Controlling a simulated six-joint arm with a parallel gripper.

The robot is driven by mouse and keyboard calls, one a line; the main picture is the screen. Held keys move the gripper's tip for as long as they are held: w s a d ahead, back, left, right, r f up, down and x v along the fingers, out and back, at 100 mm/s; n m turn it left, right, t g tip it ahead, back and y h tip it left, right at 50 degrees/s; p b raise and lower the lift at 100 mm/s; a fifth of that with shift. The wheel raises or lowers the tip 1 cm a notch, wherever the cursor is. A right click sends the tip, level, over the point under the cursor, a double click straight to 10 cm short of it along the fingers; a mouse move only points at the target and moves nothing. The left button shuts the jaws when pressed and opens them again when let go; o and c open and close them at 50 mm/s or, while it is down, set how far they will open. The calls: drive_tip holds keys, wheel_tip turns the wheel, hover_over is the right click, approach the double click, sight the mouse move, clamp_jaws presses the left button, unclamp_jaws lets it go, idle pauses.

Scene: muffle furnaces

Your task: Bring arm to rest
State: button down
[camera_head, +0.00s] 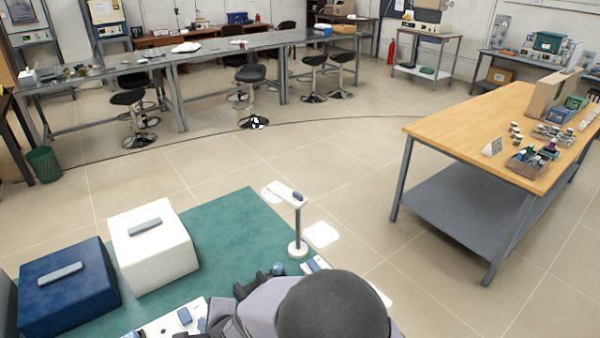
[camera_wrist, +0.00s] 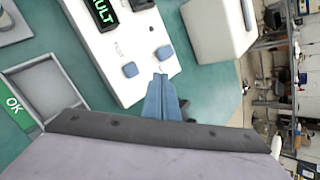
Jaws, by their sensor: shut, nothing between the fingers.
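My gripper (camera_wrist: 163,80) shows in the wrist view with its blue fingers together and nothing between them. The fingertips appear near the edge of a white control panel (camera_wrist: 125,45), close to one of its two blue buttons (camera_wrist: 165,53); whether they touch it I cannot tell. The other blue button (camera_wrist: 130,69) is beside it. The panel's dark display shows green letters ending in "ULT", cut off by the frame. In the head view my arm rises at the bottom centre and the fingers cannot be made out. The panel (camera_head: 170,322) is partly visible there.
A blue furnace box (camera_head: 70,290) and a white one (camera_head: 152,248) stand on the green bench top (camera_head: 225,215). A white stand (camera_head: 297,220) rises at its right. A grey tray (camera_wrist: 20,75) with a green "OK" label lies left in the wrist view. A wooden table (camera_head: 460,120) stands farther right.

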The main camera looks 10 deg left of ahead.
drive_tip(key=w+d+r+n+g+h, duration=0.1)
drive_tip(key=w+d+n+h, duration=0.2)
drive_tip(key=d, duration=1)
drive_tip(key=w+d+r+n+h, duration=0.15)
drive_tip(key=d+n, duration=0.25)
drive_tip(key=d, duration=0.8)
drive_tip(key=s+d+r+n+g+h, duration=0.1)
drive_tip(key=s+d+n, duration=0.3)
drive_tip(key=d, duration=0.5)
drive_tip(key=s+d+r+n+g+h, duration=0.1)
drive_tip(key=s+d+n+g, duration=0.2)
drive_tip(key=s+d, duration=0.6)
drive_tip(key=shift+d+n+h, duration=0.35)
drive_tip(key=shift+n, duration=0.15)
